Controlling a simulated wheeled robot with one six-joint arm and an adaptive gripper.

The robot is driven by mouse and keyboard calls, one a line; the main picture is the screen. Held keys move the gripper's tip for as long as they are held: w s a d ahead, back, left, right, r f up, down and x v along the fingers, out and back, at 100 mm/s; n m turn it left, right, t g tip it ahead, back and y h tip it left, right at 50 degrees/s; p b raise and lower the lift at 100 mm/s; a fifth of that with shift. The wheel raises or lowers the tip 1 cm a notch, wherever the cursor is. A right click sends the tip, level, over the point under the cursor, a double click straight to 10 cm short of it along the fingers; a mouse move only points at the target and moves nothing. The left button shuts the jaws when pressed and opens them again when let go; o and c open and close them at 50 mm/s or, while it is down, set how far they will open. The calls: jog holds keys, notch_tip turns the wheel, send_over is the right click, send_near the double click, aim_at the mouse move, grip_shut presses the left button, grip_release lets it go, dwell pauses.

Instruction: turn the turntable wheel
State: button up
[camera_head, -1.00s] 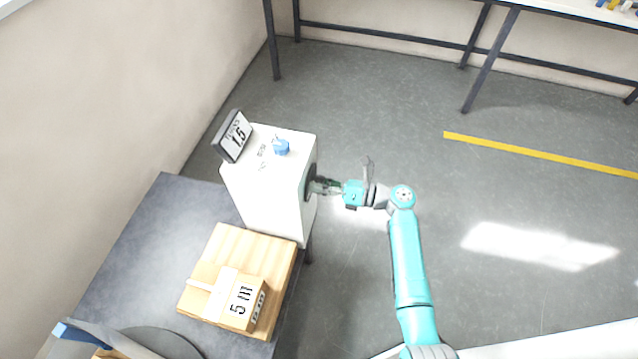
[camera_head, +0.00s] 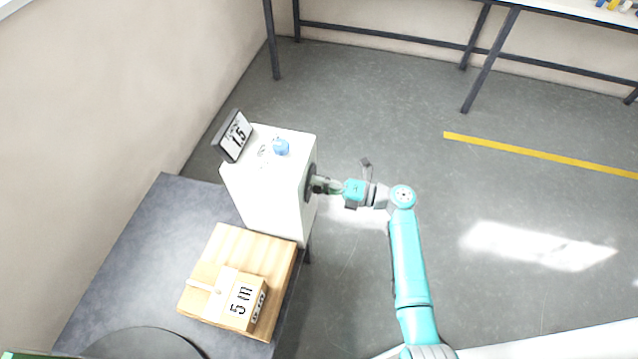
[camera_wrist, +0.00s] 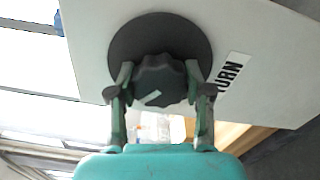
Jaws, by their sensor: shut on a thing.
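The wheel is a dark lobed knob (camera_wrist: 160,80) on a dark round disc (camera_wrist: 135,38), mounted on the side of a white box (camera_head: 270,195). In the head view the disc (camera_head: 311,182) shows edge-on at the box's right face. My gripper (camera_head: 322,185) reaches it from the right. In the wrist view the two fingers of my gripper (camera_wrist: 160,90) are shut on the knob, one on each side. A pale mark shows on the knob's face. The word "URN" is readable beside the disc; the rest of the label is hidden.
A display (camera_head: 234,136) reading 1.5 and a blue knob (camera_head: 281,146) are on the box top. A wooden board (camera_head: 225,246) with a block marked "5 m" (camera_head: 243,300) lies on the dark table (camera_head: 150,235). Floor right of the box is clear.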

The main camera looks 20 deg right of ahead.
dwell(0.4)
jog(key=o, duration=1.2)
jog(key=shift+d, duration=0.1)
jog(key=v, duration=1.1)
jog(key=shift+s+d, duration=0.25)
jog(key=shift+d, duration=0.05)
